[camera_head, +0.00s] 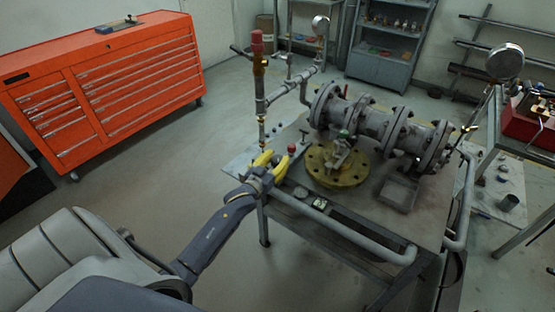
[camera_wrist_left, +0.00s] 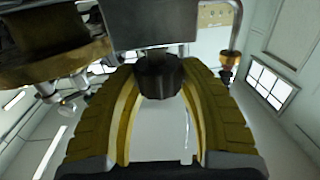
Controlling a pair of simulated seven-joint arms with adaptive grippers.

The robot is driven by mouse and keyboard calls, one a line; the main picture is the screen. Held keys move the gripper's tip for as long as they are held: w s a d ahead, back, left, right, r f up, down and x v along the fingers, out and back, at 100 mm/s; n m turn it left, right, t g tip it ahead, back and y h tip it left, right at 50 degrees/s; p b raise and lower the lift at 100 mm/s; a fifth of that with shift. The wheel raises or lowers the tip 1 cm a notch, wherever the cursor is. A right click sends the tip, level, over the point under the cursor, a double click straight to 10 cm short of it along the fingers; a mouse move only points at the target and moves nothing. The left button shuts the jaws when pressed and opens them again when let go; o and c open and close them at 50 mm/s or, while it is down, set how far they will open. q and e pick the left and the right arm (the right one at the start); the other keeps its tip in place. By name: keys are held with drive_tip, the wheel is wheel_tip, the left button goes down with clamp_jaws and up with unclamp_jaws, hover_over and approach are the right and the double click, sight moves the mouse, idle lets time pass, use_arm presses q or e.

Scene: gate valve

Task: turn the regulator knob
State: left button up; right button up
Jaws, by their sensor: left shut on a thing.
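My left gripper (camera_head: 273,160) reaches in from the left to the near left edge of the workbench. In the left wrist view its curved yellow fingers (camera_wrist_left: 158,85) close around a dark, ridged knob (camera_wrist_left: 158,75), which I take to be the regulator knob. The knob sits between the fingertips with the fingers touching its sides. In the head view the fingers hide this knob. My right gripper is in neither view.
A yellow flange (camera_head: 337,180) stands right of the gripper, before the large grey valve pipe (camera_head: 380,127). A vertical pipe with a red cap (camera_head: 257,37) rises behind the gripper. A grey rail (camera_head: 350,235) runs along the bench front. Open floor lies left, towards the orange cabinet (camera_head: 100,85).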

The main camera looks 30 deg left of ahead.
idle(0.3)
use_arm(q)
drive_tip(key=o, duration=1.2)
drive_tip(key=s, duration=1.2)
drive_tip(key=shift+d, duration=0.2)
